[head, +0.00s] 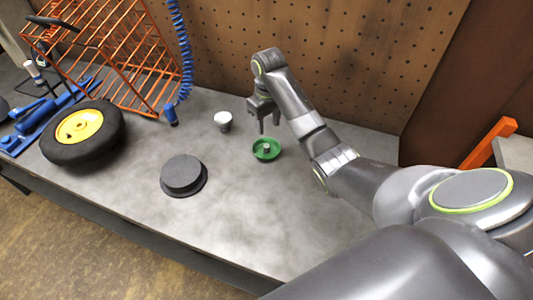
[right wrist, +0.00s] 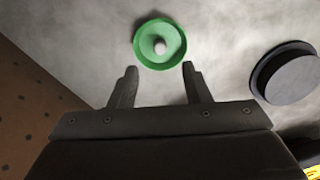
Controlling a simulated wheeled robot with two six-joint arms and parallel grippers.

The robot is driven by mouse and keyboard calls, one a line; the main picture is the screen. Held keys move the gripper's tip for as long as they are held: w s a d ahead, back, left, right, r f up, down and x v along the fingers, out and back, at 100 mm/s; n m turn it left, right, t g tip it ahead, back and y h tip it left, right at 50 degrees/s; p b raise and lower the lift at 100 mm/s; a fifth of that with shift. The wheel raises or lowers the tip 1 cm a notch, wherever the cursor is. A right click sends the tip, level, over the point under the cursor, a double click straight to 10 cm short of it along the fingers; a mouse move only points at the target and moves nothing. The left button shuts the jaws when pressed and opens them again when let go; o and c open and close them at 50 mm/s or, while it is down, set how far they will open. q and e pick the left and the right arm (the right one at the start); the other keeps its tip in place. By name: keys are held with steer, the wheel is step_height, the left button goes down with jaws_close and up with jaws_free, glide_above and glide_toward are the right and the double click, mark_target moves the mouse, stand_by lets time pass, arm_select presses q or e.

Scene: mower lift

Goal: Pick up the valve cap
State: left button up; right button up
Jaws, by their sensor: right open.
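A small grey cap (head: 266,147), which looks like the valve cap, sits in a round green dish (head: 257,154) on the grey workbench. In the right wrist view the cap (right wrist: 160,47) is near the middle of the green dish (right wrist: 143,54). My right gripper (head: 269,131) is open and empty, with its fingers pointing down beside the dish at its back edge. In the right wrist view the fingertips (right wrist: 159,68) are apart, with the dish ahead of them and the cap roughly in line with the gap. My left gripper is not in view.
A black round block (head: 182,176) is at the front left. A wheel with a yellow hub (head: 82,128), an orange wire rack (head: 110,50) and a blue coiled hose (head: 181,45) are further left. A pegboard (head: 340,60) closes the back.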

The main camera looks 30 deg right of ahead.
steer(key=b, duration=0.2)
glide_above(267, 146)
steer(key=f, duration=0.4)
steer(key=shift+s+f, duration=0.2)
steer(key=shift+s, duration=0.05)
steer(key=shift+w+f+p, duration=0.15)
steer(key=shift+f+p, duration=0.55)
steer(key=shift+f, duration=2.2)
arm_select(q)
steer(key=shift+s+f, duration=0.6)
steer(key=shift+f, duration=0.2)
arm_select(e)
jaws_close()
